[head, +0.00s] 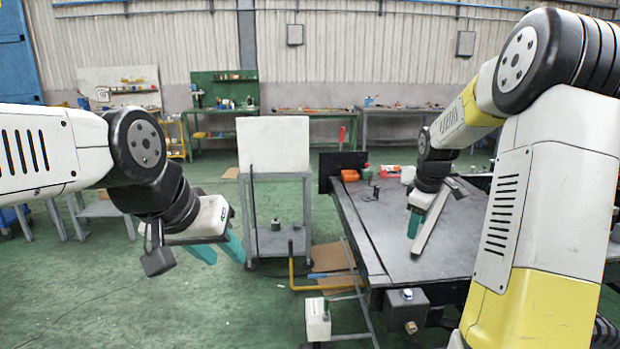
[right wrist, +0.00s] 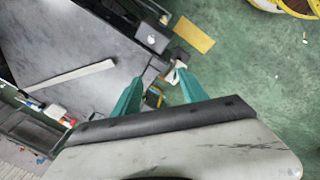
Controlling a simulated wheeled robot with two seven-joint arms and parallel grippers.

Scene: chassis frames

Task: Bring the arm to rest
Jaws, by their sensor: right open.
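My left gripper (head: 227,262) hangs in the left half of the head view, over the green floor and apart from any object. Its two teal fingers are spread with nothing between them. My right gripper (head: 413,226) points down over the dark work table (head: 375,222) in the head view. In the right wrist view its two teal fingers (right wrist: 159,77) are wide apart and hold nothing. A long pale bar (right wrist: 70,76) lies on the table top in the right wrist view, to the left of the fingers.
Orange and red items (head: 350,175) stand at the table's far left corner. A grey trolley (head: 273,145) with an upright pale panel stands left of the table. A yellow pad (right wrist: 194,35) lies on the floor. Workbenches line the back wall. The floor at front left is clear.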

